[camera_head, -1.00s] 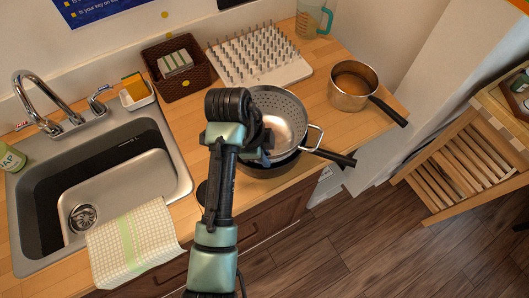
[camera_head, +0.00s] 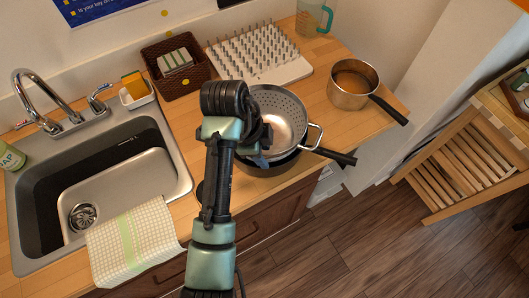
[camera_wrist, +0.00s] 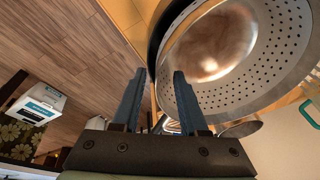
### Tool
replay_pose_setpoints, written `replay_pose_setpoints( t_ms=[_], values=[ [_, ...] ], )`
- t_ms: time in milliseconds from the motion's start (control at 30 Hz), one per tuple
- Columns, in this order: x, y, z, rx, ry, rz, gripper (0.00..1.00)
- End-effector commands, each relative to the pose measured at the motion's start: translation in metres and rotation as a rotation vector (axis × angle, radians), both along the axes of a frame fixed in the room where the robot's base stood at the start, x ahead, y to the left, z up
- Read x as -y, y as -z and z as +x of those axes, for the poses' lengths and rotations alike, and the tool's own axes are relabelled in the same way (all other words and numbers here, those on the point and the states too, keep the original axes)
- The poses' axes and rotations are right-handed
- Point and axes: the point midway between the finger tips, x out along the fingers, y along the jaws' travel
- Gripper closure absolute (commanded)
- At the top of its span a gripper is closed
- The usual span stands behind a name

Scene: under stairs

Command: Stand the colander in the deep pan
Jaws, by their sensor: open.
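The metal colander (camera_head: 284,106), with a perforated rim and a wire handle, sits upright in a dark pan (camera_head: 262,169) near the counter's front edge. The pan's black handle (camera_head: 338,157) points right. How deeply the colander sits is hidden. My gripper (camera_head: 262,158) is at the colander's near left side, partly hidden by my arm. Contact cannot be told.
A copper-toned saucepan (camera_head: 350,86) stands at right, its handle past the counter edge. Behind are a white peg rack (camera_head: 262,58), a brown basket (camera_head: 160,58) and a measuring jug (camera_head: 313,18). The sink (camera_head: 150,145) is left; a towel (camera_head: 130,240) hangs over its front.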

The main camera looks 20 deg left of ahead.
Motion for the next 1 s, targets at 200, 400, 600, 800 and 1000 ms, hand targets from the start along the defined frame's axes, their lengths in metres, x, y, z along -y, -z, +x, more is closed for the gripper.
replay_pose_setpoints(
  t_ms=[200, 400, 600, 800, 1000],
  values=[
    [-0.01, -0.055, -0.009, 0.005, -0.002, 0.003, 0.57],
    [-0.016, -0.086, -0.016, 0.0, -0.002, 0.0, 0.57],
    [-0.019, -0.101, -0.019, 0.001, -0.001, 0.0, 0.57],
    [-0.02, -0.104, -0.02, 0.001, 0.0, 0.0, 0.57],
    [-0.019, -0.103, -0.02, 0.002, 0.0, 0.0, 0.57]
  ],
)
